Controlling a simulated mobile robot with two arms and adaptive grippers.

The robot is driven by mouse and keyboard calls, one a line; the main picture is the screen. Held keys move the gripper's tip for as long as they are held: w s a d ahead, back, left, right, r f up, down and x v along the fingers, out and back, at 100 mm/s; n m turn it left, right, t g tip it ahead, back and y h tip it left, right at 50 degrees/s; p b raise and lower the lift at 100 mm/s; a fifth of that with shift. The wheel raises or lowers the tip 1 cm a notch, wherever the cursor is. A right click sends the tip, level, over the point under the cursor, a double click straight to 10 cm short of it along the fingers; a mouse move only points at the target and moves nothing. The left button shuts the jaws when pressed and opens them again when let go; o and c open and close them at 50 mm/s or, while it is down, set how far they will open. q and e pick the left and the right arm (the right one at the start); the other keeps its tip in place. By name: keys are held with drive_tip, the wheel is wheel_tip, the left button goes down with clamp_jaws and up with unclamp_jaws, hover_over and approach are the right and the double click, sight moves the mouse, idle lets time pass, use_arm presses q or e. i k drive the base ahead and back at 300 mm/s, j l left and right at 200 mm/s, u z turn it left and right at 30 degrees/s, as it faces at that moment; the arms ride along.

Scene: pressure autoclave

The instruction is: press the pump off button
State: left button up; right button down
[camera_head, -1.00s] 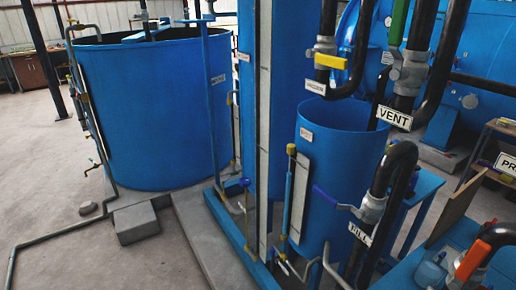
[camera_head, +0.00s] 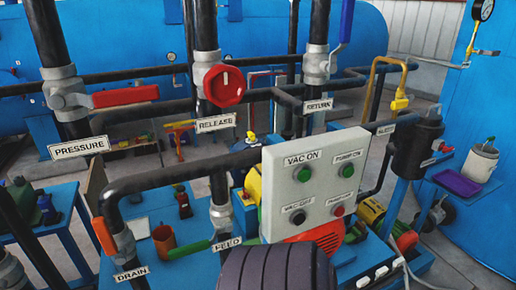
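A pale grey control panel (camera_head: 318,190) stands upright in the middle of the head view, with its face towards me. The red pump off button (camera_head: 338,211) is at its lower right, with a small label above it that is hard to read. Above that is the green pump on button (camera_head: 346,171). On the left side are the green vac on button (camera_head: 304,174) and the black vac off button (camera_head: 298,217).
A dark ribbed rounded shape (camera_head: 278,270) rises in front of the panel's lower edge. Black pipes with a red round valve (camera_head: 224,85) and a red lever (camera_head: 130,97) stand left and behind. A black canister (camera_head: 416,148) stands to the right.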

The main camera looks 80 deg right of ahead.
sight(340, 211)
drive_tip(key=z, duration=2.9)
